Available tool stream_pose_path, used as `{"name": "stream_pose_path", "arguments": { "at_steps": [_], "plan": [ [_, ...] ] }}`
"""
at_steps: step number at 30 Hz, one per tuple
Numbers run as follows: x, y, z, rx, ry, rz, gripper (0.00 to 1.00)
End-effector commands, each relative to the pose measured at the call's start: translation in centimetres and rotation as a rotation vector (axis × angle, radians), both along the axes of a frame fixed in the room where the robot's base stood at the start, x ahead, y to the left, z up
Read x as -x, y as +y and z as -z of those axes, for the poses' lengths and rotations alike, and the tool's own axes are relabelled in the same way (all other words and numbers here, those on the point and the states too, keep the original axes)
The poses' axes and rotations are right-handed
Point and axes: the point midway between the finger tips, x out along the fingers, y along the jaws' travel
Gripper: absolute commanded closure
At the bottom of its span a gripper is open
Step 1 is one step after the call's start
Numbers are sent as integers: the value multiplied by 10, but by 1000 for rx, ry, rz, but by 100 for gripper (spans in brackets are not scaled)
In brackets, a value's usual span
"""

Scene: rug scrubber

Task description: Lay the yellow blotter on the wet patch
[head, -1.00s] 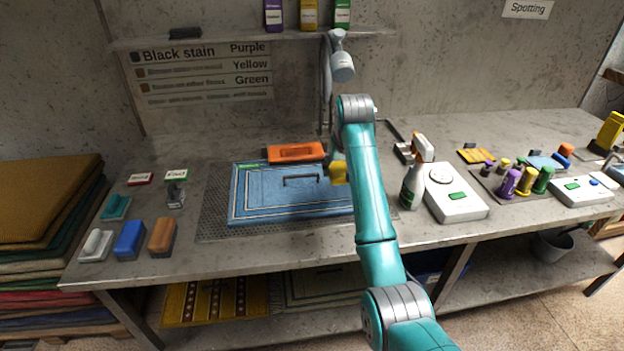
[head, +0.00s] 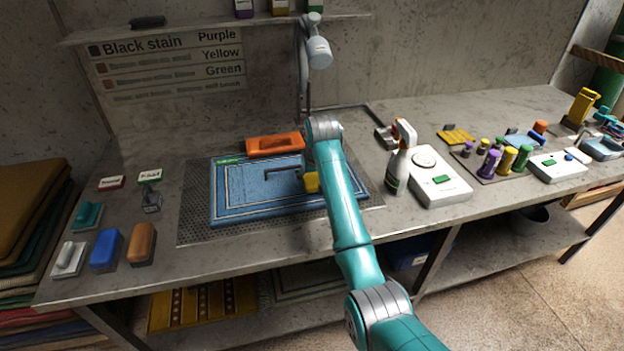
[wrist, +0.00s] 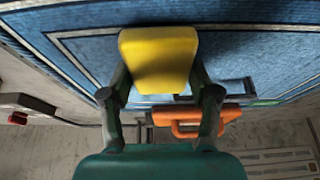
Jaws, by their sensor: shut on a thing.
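The yellow blotter (head: 312,183) is over the right part of the blue rug (head: 240,190) on the bench. My gripper (wrist: 161,75) is shut on the blotter (wrist: 160,50), with one finger on each side. In the head view my arm hides most of the gripper. I cannot tell whether the blotter touches the rug or hangs just above it. A thin dark angular shape (head: 284,172) lies on the rug just left of the blotter. I cannot clearly make out a wet patch; part of the rug is hidden behind my arm and the blotter.
An orange tool (head: 275,144) lies behind the rug. A spray bottle (head: 399,158) and a white device (head: 436,178) stand right of my arm. Blocks and brushes, including a blue one (head: 106,250), sit at the left. A lamp (head: 318,52) hangs above the back.

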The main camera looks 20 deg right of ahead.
Motion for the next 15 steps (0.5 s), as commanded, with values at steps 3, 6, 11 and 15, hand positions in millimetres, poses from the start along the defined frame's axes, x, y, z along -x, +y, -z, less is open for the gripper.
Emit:
{"name": "stream_pose_path", "arguments": {
  "at_steps": [3, 6, 11, 15],
  "plan": [
    [0, 0, 9, 0, -1, 0, 70],
    [0, 0, 9, 0, -1, 0, 70],
    [0, 0, 10, 0, -1, 0, 70],
    [0, 0, 12, 0, -1, 0, 21]
  ]
}}
